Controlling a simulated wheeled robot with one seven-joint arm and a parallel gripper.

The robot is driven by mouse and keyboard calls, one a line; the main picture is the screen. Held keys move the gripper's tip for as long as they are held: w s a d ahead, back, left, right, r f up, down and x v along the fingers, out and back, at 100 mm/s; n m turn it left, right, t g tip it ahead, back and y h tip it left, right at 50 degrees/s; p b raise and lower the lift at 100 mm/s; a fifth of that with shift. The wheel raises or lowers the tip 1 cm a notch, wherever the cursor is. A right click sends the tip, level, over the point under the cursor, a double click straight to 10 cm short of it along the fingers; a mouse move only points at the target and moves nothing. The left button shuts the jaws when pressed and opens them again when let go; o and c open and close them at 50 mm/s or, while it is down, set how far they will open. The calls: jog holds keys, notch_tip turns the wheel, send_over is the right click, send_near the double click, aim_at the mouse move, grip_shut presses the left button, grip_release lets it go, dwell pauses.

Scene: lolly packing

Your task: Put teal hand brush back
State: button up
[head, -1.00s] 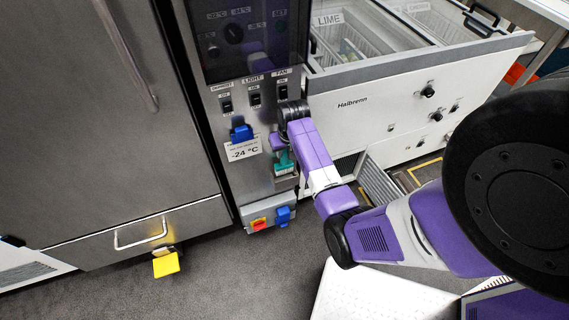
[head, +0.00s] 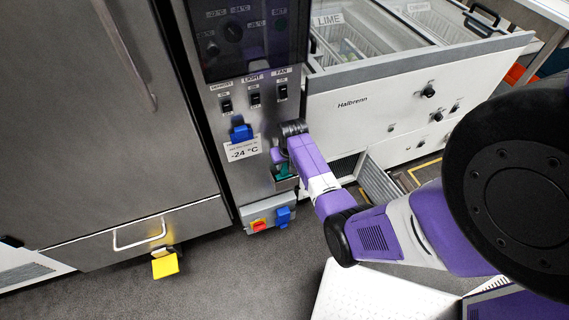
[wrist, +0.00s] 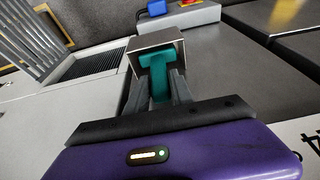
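The teal hand brush (head: 284,173) is at the front of the control column, partly inside a small metal holder (head: 287,185). In the wrist view the brush (wrist: 158,62) shows as a teal T shape, with its wide end within the open-topped grey holder (wrist: 157,41). My gripper (wrist: 160,78) has one grey finger on each side of the brush's handle and looks shut on it. In the head view my purple wrist is just above the holder and hides part of the brush. The lower part of the brush is hidden by the holder.
Below the holder is a grey box with a red-and-yellow switch (head: 259,225) and a blue plug (head: 283,216). A blue item (head: 241,132) is above the -24 °C label (head: 243,150). The white freezer (head: 402,112) stands close to the right of my arm.

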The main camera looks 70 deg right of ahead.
jog(key=shift+o, duration=1.2)
jog(key=shift+r, duration=0.15)
jog(key=p+v, duration=0.2)
jog(key=v, duration=0.9)
jog(key=s+a+f+n+t+h, duration=0.2)
jog(key=a+n+t, duration=0.2)
jog(key=a, duration=1.3)
jog(key=s+a+r+n+t+y, duration=0.1)
jog(key=s+a+r+n+t, duration=0.5)
jog(key=a+r, duration=0.55)
jog(key=s+a+r+t+y, duration=0.1)
jog(key=s+a+r, duration=0.2)
jog(key=r, duration=0.4)
jog(key=s+a+r+t+y, duration=0.2)
jog(key=s+a+r, duration=0.2)
jog(key=r, duration=0.3)
jog(key=shift+a, duration=0.65)
jog(key=shift+f, duration=0.1)
